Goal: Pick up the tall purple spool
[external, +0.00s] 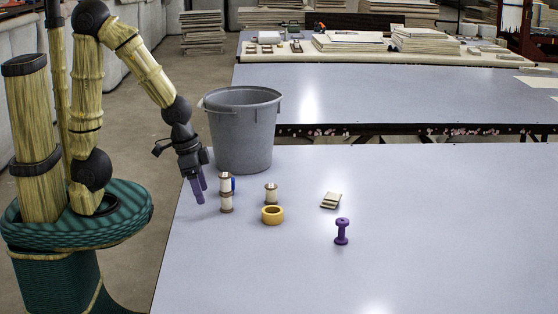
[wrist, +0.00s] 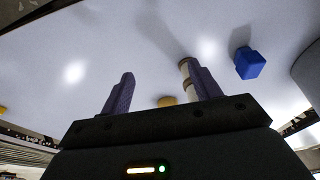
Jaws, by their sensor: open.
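The tall purple spool (external: 342,231) stands upright on the grey-blue table (external: 430,260), right of the other small items. It has a wide top and bottom and a narrow waist. I cannot make it out in the wrist view. My gripper (external: 197,190) hangs at the table's left edge, well to the left of the spool, with its purple fingers pointing down. In the wrist view my gripper (wrist: 160,92) has its two fingers wide apart with nothing held between them.
Near my gripper stand white-and-brown spools stacked (external: 226,193), with a blue piece (wrist: 250,64) behind. A shorter spool (external: 271,193), a yellow tape ring (external: 272,215) and a small stack of pads (external: 331,200) lie between. A grey bucket (external: 242,130) stands behind. The table's right side is clear.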

